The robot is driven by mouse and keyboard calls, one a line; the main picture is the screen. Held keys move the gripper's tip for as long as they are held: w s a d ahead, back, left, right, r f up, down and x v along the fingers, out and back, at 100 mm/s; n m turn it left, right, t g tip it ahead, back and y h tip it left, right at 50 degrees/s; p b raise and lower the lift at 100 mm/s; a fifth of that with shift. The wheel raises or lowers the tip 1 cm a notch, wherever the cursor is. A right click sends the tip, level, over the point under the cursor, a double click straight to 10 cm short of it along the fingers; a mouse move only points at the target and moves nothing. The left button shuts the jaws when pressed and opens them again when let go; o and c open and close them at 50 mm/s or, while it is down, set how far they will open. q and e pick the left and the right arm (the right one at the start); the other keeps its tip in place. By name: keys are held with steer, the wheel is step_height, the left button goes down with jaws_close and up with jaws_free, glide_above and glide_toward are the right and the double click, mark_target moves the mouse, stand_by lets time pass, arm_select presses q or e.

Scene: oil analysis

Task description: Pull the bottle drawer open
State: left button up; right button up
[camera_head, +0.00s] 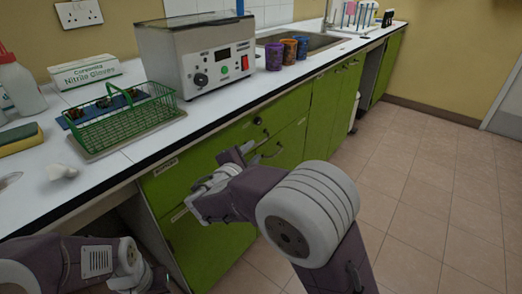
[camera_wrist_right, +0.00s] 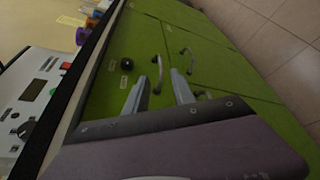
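The green drawer front (camera_head: 235,133) lies under the counter edge, with a dark round knob (camera_wrist_right: 127,64) and a curved metal handle (camera_wrist_right: 157,72). It looks shut, flush with the panels beside it. My right gripper (camera_head: 243,152) is in front of this panel. In the right wrist view its two fingers (camera_wrist_right: 159,92) are apart, with the handle seen between them. I cannot tell whether they touch it.
A second handle (camera_wrist_right: 188,58) is on the neighbouring green panel. On the counter stand a metal heating bath (camera_head: 200,58), a green wire basket (camera_head: 125,117), a glove box (camera_head: 86,72) and several coloured cups (camera_head: 288,52). The tiled floor (camera_head: 430,180) at right is clear.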

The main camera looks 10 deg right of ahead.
mark_target(262, 142)
steer(key=b+x, duration=0.2)
steer(key=x, duration=0.6)
steer(key=shift+w+d+f+b, duration=0.1)
steer(key=shift+w+d+b, duration=0.1)
steer(key=shift+d+b, duration=0.1)
jaws_close()
steer(key=shift+f, duration=0.15)
stand_by(0.8)
